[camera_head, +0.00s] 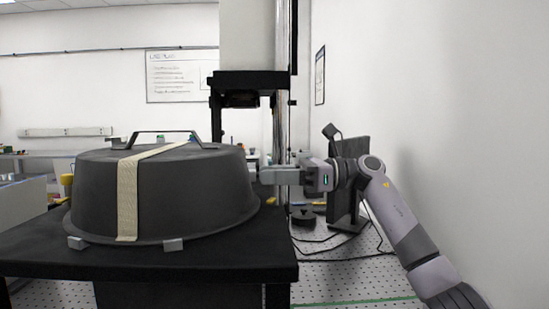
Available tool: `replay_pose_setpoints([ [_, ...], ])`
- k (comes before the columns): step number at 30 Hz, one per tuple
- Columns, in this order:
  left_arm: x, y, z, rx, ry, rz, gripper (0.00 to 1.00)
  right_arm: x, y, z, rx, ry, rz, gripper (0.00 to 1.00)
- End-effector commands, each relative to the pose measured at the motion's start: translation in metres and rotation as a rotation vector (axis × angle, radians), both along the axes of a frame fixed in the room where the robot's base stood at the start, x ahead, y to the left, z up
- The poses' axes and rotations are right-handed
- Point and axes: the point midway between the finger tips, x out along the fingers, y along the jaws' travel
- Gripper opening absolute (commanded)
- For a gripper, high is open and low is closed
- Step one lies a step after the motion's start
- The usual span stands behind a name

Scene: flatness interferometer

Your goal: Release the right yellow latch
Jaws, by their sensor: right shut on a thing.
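A large dark round cover (190,190) with a cream strap (127,200) over it and a handle on top sits on a black table. A yellow latch (66,180) shows at its left side. My right gripper (266,177) reaches in from the right, level with the cover's right side. Its fingers are shut at the right yellow latch, which they mostly hide; a bit of yellow (271,200) shows just below the fingertips. My left gripper is not in view.
The black table (200,262) ends just right of the cover. A dark monitor (349,180) stands behind my right arm, with loose cables on the perforated bench. A tall column instrument (250,85) rises behind the cover. A white wall bounds the right.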

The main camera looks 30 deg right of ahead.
Motion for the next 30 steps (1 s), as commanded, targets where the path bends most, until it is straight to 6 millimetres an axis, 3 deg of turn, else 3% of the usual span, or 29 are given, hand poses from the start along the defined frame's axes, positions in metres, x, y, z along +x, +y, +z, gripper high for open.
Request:
replay_pose_setpoints([
  [1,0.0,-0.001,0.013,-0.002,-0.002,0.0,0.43,0.001,0.0,0.006,0.002,0.003,0.033,0.01],
  [9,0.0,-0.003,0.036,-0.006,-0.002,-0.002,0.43,0.001,0.0,0.004,0.0,-0.001,0.193,0.01],
  [30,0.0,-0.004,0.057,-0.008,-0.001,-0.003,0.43,0.0,0.001,-0.001,-0.005,0.002,0.372,0.01],
])
